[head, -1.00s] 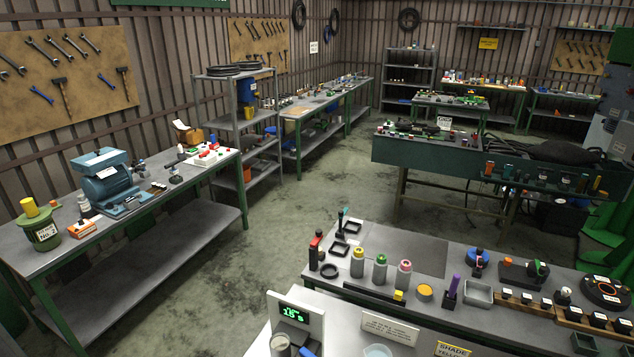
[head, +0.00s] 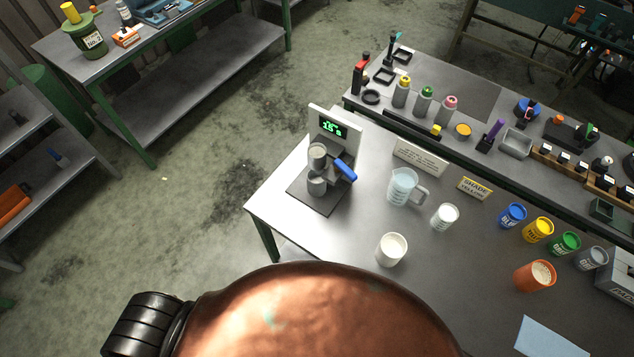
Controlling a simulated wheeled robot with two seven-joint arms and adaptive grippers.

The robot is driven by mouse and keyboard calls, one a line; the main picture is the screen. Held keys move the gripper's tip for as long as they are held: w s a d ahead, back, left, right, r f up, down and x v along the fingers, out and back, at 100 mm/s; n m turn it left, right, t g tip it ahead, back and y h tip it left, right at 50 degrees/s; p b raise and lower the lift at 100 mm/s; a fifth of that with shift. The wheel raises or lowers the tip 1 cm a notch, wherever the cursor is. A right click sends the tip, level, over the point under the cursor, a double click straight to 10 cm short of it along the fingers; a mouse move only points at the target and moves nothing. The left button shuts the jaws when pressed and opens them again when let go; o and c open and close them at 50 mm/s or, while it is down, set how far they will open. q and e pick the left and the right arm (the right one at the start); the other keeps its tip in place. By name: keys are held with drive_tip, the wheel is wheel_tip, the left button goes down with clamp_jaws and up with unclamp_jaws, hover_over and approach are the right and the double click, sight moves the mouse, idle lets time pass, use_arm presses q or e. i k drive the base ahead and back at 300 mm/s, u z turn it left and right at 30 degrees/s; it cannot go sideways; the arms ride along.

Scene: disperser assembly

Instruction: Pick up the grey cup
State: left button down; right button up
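A row of small labelled cups stands on the right of the light worktable (head: 330,238) in the head view. The grey cup (head: 592,258) is at the right end of that row, beside the green cup (head: 565,244). The yellow cup (head: 538,230) and the blue cup (head: 512,216) stand further left. The grey cup is upright, and nothing holds it. Neither of my grippers is in view.
An orange cup (head: 535,276) stands just in front of the row and a grey box (head: 618,273) just right of it. White cups (head: 391,250), a clear jug (head: 403,187) and a dispensing machine (head: 330,160) stand further left. A pale blue sheet (head: 552,338) lies at lower right.

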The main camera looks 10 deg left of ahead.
sight(316, 185)
drive_tip(key=k, duration=1.25)
drive_tip(key=z, duration=0.6)
drive_tip(key=i, duration=0.95)
drive_tip(key=u, duration=0.45)
